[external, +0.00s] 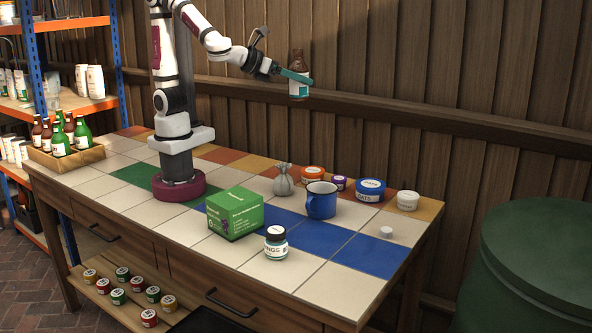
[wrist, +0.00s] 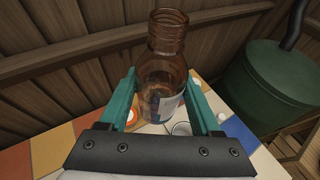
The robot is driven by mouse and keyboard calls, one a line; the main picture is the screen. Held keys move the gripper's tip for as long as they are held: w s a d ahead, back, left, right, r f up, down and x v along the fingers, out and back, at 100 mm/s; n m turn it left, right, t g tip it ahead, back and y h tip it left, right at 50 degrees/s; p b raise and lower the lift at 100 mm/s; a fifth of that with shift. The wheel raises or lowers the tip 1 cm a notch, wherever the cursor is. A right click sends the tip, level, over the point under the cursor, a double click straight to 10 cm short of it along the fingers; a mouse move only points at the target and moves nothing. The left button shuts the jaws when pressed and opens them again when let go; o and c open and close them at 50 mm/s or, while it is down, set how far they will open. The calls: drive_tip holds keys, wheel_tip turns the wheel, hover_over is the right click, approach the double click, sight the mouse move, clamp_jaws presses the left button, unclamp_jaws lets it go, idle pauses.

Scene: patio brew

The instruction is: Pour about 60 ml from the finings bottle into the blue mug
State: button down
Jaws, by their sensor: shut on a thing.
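My gripper (external: 296,77) is shut on a brown glass bottle (external: 298,62) with a pale label, held high above the back of the table. The bottle is about upright; its label is too small to read. In the wrist view the bottle (wrist: 164,55) stands between the teal fingers (wrist: 160,102), its neck open and uncapped. The liquid level is unclear. The blue mug (external: 321,201) stands upright on the tiled table, well below the bottle and apart from it. The external view does not show what is in the mug.
A green box (external: 235,213), a jar (external: 276,243) with a label ending in "NGS", a grey sack (external: 284,180), and orange-lidded (external: 313,175), blue-lidded (external: 370,189) and white (external: 408,200) tubs surround the mug. A small white cap (external: 386,232) lies right. The front right tiles are clear.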

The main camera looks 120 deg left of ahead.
wheel_tip(320, 180, down, 24)
drive_tip(key=shift+w+d+r+m, duration=0.1)
drive_tip(key=shift+d+r+m, duration=0.05)
drive_tip(key=shift+m, duration=0.15)
drive_tip(key=shift+w+d+r+m+g+y+p, duration=0.1)
drive_tip(key=shift+w+r+m+g+y, duration=0.3)
drive_tip(key=shift+m+g, duration=1.1)
drive_tip(key=shift+w+d+r+m+g+y+p, duration=0.15)
drive_tip(key=shift+m+g+y, duration=0.45)
drive_tip(key=shift+m+g, duration=0.85)
drive_tip(key=shift+w+r+m+g+y+p, duration=0.15)
drive_tip(key=shift+r+m+g+y, duration=0.3)
drive_tip(key=shift+m+g, duration=1)
drive_tip(key=shift+f+m+t, duration=0.15)
drive_tip(key=shift+m+t, duration=0.15)
drive_tip(key=shift+m, duration=0.1)
